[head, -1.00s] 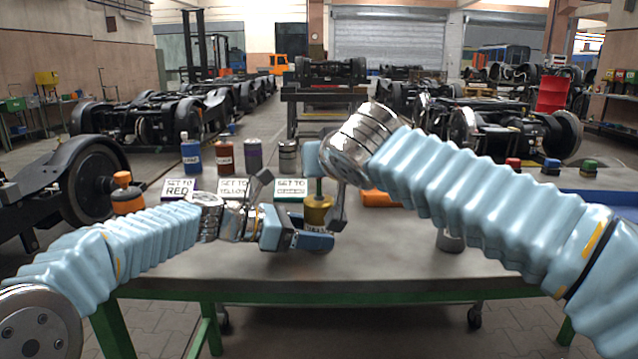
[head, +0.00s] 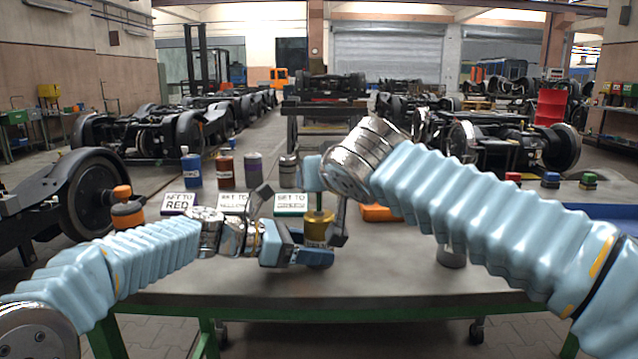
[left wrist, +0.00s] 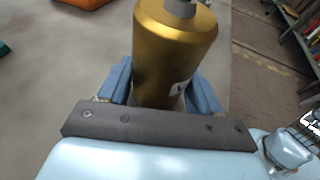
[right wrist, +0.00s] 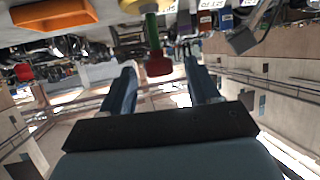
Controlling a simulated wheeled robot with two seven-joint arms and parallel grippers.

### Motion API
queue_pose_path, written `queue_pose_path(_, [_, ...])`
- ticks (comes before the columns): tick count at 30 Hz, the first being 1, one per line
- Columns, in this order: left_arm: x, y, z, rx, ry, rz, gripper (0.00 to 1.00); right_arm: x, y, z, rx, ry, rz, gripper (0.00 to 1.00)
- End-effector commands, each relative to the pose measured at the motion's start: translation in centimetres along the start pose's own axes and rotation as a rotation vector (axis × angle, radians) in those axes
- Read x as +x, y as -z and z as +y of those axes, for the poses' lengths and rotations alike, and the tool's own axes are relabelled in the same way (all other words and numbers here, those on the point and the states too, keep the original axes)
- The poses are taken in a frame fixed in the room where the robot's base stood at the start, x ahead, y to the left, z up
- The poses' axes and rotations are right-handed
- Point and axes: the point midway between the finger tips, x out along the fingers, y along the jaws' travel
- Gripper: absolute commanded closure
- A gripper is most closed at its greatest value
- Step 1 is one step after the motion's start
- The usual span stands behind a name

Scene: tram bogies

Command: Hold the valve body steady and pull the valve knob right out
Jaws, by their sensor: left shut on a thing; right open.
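The valve body is a brass-coloured cylinder (head: 319,228) standing upright above the table. My left gripper (head: 320,243) is shut on it; the left wrist view shows blue fingers on both sides of the brass cylinder (left wrist: 175,50). The valve knob has a green stem (right wrist: 152,32) and a red end (right wrist: 158,63), seen upside down in the right wrist view. My right gripper (right wrist: 160,70) is open, with the red end between its fingers and gaps visible on both sides. In the head view, the right hand hides the knob's red end; a little green shows below.
Label cards (head: 234,203) and several bottles (head: 225,169) stand behind and left. An orange tray (head: 380,213) lies right of the valve. A grey cylinder (head: 452,254) stands under my right arm. Coloured buttons (head: 551,179) are at the back right. The front table is clear.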

Motion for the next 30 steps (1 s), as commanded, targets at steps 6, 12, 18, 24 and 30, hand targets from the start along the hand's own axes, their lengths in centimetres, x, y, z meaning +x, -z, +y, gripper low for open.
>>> queue_pose_path(6, [0.0,0.0,0.0,0.0,0.0,0.001,0.53,-4.0,0.1,-0.1,0.001,0.004,0.004,0.39])
queue_pose_path(12, [0.0,0.0,0.0,0.0,0.0,0.0,0.53,-8.5,0.1,0.0,0.001,0.002,0.004,0.39])
queue_pose_path(18, [0.0,0.0,0.0,0.0,0.0,0.0,0.53,-11.1,0.0,0.0,0.0,0.001,0.001,0.39])
queue_pose_path(24, [0.0,0.0,0.0,0.0,0.0,0.0,0.53,-11.7,0.0,0.0,0.0,0.0,0.001,0.39])
queue_pose_path(30, [0.0,0.0,0.0,0.0,-0.001,0.0,0.26,-11.6,0.0,0.0,0.0,0.0,0.001,0.39])
